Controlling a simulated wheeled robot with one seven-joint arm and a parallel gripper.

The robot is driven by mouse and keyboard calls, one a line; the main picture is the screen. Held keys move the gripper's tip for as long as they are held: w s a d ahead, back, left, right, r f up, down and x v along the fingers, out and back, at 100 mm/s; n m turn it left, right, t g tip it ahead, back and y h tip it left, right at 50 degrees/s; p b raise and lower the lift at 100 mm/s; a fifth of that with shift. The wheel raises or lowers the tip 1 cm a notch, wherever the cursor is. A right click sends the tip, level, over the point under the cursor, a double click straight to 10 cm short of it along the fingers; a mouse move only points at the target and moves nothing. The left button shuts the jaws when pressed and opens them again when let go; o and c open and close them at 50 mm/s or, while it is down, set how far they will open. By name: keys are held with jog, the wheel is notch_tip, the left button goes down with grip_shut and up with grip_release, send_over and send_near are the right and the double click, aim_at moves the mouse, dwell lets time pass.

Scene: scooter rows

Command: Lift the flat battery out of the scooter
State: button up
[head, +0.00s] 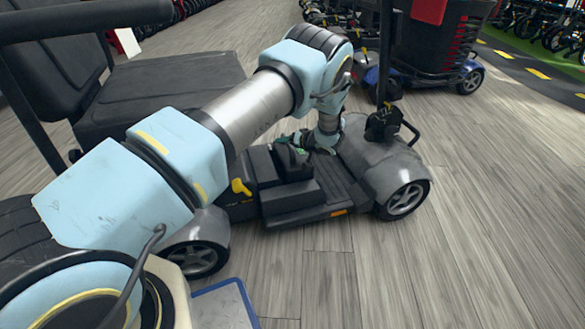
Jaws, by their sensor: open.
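The grey and black scooter (380,165) stands side-on in the middle of the head view. A black box-shaped battery (291,196) sits in its low middle, in front of the seat; its outline blends with the dark parts around it. A raised black part like a handle (291,158) stands on top of this block. My gripper (297,143) is open at the end of my blue arm, just above and behind the handle-like part. I cannot tell whether the fingers are around it or touching it. Whether the battery is flat does not show.
The black seat (165,90) is at the left and the steering column (386,50) rises at the right. A yellow lever (240,187) sits by the battery. Another scooter (440,45) stands behind. The wooden floor at front right is clear.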

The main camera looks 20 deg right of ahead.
grip_shut()
dwell(0.4)
dwell(0.8)
jog(key=shift+r, duration=0.25)
